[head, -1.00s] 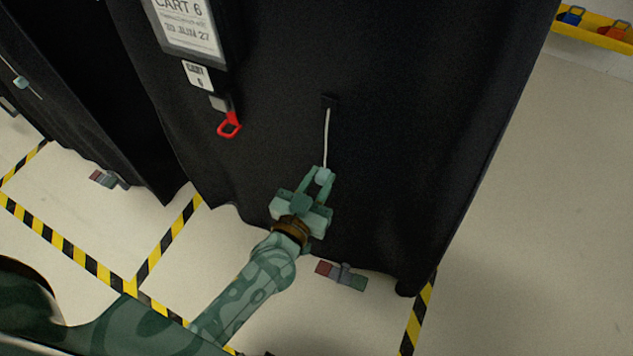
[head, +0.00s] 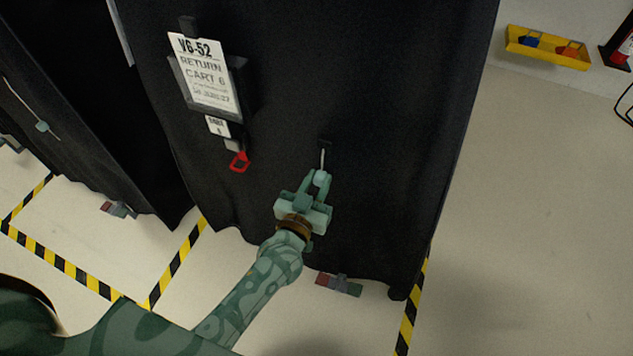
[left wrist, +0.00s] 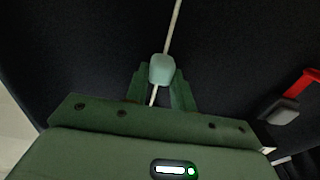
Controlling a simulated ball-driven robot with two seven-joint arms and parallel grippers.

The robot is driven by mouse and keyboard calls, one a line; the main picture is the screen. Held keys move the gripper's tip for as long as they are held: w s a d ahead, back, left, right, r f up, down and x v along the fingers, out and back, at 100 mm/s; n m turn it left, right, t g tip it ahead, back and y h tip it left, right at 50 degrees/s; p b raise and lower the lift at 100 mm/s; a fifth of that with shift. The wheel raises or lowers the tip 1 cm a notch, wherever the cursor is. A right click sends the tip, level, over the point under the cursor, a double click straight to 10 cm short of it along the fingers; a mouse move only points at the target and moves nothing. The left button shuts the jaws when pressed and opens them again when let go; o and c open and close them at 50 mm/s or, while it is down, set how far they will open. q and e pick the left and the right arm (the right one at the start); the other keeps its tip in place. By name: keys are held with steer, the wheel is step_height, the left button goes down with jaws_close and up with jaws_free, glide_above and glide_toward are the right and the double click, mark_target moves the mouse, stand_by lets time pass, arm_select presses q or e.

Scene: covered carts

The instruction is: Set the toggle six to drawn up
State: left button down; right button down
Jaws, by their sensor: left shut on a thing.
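The black cover of cart 6 (head: 370,110) fills the middle of the head view. A short white cord (head: 323,157) hangs from a small dark anchor (head: 324,144) on its front. Toggle six, a pale green block (head: 321,178), sits on this cord a short way below the anchor. My left gripper (head: 319,181) is shut on it from below. In the left wrist view the toggle (left wrist: 162,69) lies between the fingertips (left wrist: 162,80), with cord showing above and below it. My right gripper is not in view.
A label holder (head: 208,75) reading "RETURN CART 6" and a red pull (head: 239,161) are left of the cord. Another covered cart with its own toggle (head: 42,127) stands at far left. Striped tape (head: 175,262) marks the floor. A yellow tray (head: 548,48) is upper right.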

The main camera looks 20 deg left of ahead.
arm_select(q)
steer(key=c, duration=1.2)
jaws_free()
steer(key=shift+o, duration=0.2)
steer(key=shift+s, duration=0.1)
steer(key=s+p, duration=0.4)
steer(key=s, duration=1.2)
steer(key=shift+a, duration=0.3)
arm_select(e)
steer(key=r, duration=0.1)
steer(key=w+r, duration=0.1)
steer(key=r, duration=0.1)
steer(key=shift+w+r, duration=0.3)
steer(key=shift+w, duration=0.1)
arm_select(q)
steer(key=shift+s+f, duration=0.1)
steer(key=shift+s, duration=0.05)
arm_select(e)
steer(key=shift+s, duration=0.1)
